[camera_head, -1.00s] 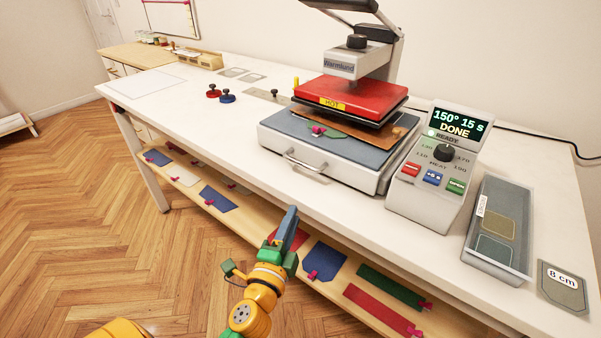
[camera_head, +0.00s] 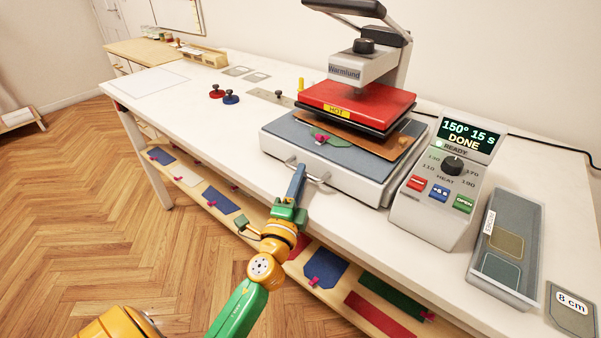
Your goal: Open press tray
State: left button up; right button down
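The heat press stands on the white table, with its red upper plate (camera_head: 357,103) marked HOT raised above the lower part. The press tray (camera_head: 345,172) is a pale grey box with a blue-grey pad and a metal bar handle (camera_head: 318,178) on its front. A brown piece (camera_head: 398,143) and a green piece with a pink clip (camera_head: 336,141) lie on the pad, partly under the plate. My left gripper (camera_head: 298,172) is at the handle, its blue fingers overlapping the bar in view. I cannot tell whether they touch it or how far apart they are. My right gripper is out of view.
A control box (camera_head: 440,190) reading "150° 15 s DONE" stands right of the press. A lower shelf (camera_head: 345,305) holds several cloth pieces.

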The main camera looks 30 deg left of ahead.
pick_arm(q)
jog(key=shift+w+a, duration=0.1)
jog(key=shift+w, duration=0.2)
jog(key=shift+s, duration=0.15)
grip_shut()
dwell(1.1)
